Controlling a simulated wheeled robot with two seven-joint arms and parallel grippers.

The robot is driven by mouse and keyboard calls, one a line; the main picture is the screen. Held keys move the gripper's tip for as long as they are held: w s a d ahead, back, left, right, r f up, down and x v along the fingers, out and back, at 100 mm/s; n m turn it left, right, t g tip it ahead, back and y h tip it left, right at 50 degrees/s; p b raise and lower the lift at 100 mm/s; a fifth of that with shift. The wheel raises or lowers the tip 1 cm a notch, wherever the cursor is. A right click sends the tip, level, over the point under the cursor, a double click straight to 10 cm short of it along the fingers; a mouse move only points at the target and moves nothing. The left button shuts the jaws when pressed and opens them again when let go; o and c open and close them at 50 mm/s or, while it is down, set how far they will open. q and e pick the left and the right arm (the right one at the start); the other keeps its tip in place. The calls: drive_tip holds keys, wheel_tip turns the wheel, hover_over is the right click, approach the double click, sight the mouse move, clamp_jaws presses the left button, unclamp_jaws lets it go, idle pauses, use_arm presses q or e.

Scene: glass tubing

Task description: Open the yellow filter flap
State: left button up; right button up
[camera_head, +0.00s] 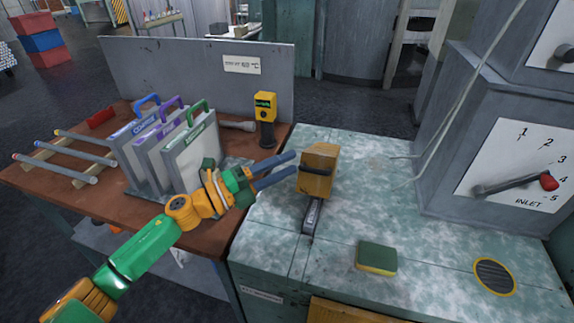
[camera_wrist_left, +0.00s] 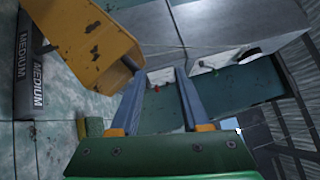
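The yellow filter flap (camera_head: 318,165) stands raised above the pale green worktop in the head view. A dark filter bar (camera_head: 311,216) sits in the slot just in front of it. In the left wrist view the flap (camera_wrist_left: 85,40) slants across the upper left, and the bar (camera_wrist_left: 30,70) reads MEDIUM. My left gripper (camera_head: 294,164) is open, with its two blue-grey fingertips just left of the flap in the head view. The flap is not between the fingers; I cannot tell whether they touch it. My right gripper is not in view.
Framed filters with blue, purple and green handles (camera_head: 187,159) stand on the brown table, near glass rods (camera_head: 55,168) and a yellow handheld device (camera_head: 265,118). A sponge (camera_head: 376,258) and round grate (camera_head: 494,277) are on the worktop. A grey inlet cabinet (camera_head: 440,155) stands right.

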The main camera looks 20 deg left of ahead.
use_arm(q)
drive_tip(key=s+a+r, duration=0.1)
drive_tip(key=s+a, duration=0.4)
drive_tip(key=shift+s+a+r, duration=0.15)
drive_tip(key=shift+a+r, duration=0.05)
drive_tip(key=shift+r, duration=0.15)
idle(0.6)
